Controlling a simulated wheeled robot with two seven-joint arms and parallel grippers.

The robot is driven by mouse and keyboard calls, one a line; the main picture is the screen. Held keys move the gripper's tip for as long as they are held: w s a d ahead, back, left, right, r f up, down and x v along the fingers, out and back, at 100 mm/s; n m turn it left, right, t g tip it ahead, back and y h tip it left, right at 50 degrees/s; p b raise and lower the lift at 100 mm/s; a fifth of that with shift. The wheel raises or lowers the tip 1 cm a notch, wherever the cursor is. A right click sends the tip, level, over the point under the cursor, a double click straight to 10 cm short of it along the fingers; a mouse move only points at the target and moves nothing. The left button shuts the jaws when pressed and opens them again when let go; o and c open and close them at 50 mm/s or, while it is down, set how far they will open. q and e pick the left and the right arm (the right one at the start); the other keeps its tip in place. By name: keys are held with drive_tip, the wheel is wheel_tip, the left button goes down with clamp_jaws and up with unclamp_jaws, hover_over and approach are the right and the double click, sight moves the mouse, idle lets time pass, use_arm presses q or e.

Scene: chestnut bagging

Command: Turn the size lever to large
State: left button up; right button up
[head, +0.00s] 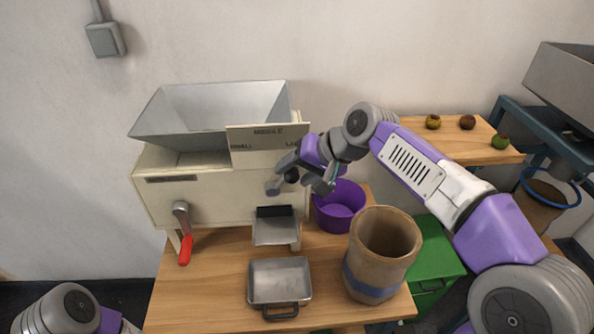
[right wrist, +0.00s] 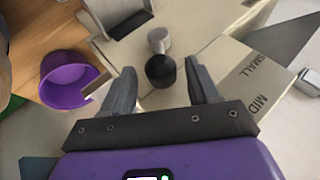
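The size lever (head: 291,177) has a black knob and a grey metal hub. It sits on the front of the cream sorting machine (head: 165,200), below a sign plate (head: 266,140) with SMALL at left, MIDDLE at top and a partly covered word at right. My right gripper (head: 302,174) is at the lever, fingers spread. In the right wrist view the black knob (right wrist: 160,71) lies between and just beyond the open fingertips (right wrist: 163,85), with a gap on both sides. I cannot tell the lever's exact setting. My left gripper is out of view.
A metal hopper (head: 215,108) tops the machine; a red-handled crank (head: 184,245) is at its left. A purple bucket (head: 341,203), a brown sack-like container (head: 380,250) and a metal pan (head: 280,280) stand nearby. A green box (head: 435,262) is at right.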

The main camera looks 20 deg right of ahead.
drive_tip(key=shift+r, duration=0.1)
drive_tip(key=p+v, duration=0.2)
drive_tip(key=v, duration=0.5)
drive_tip(key=shift+r, duration=0.15)
drive_tip(key=shift+s+r+p, duration=0.1)
drive_tip(key=shift+p, duration=0.2)
